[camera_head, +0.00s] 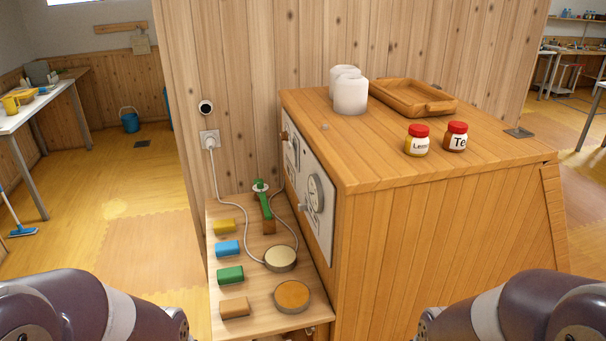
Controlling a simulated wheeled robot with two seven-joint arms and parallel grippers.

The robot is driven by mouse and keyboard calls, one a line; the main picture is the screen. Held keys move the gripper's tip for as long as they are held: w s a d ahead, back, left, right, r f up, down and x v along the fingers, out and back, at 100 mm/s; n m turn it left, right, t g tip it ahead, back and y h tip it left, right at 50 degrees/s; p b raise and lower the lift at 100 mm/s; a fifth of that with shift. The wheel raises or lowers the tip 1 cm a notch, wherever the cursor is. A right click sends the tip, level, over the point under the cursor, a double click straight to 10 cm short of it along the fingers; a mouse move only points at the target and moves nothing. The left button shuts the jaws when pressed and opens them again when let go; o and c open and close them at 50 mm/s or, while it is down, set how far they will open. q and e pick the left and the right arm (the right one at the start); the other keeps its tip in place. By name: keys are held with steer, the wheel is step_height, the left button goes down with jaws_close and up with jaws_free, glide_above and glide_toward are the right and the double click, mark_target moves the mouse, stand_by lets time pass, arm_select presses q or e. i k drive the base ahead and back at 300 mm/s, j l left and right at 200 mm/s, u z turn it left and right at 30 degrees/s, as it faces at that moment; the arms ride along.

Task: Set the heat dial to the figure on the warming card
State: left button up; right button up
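A pale control panel (312,222) is set in the side of the wooden cabinet and is seen at a steep angle. It carries a round white dial or gauge (316,193) with markings too small to read. A small knob (303,207) sits beside it, and a brown knob (284,135) is near the far end. I cannot tell which of these is the heat dial. No warming card with a readable figure can be made out. Only parts of my two arms show at the bottom corners; both grippers are out of view.
The cabinet top (400,165) holds white jars (351,96), a wooden tray (415,94), and red-lidded jars labelled "Lemo" (418,145) and "Te" (456,142). A low shelf (252,215) holds several coloured blocks, round pads (291,296) and a cable to a wall socket (210,139).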

mark_target(283, 135)
steer(key=i+j+z, duration=0.25)
steer(key=j+z, duration=0.25)
steer(key=j, duration=1)
steer(key=j+z, duration=0.5)
steer(key=j, duration=1)
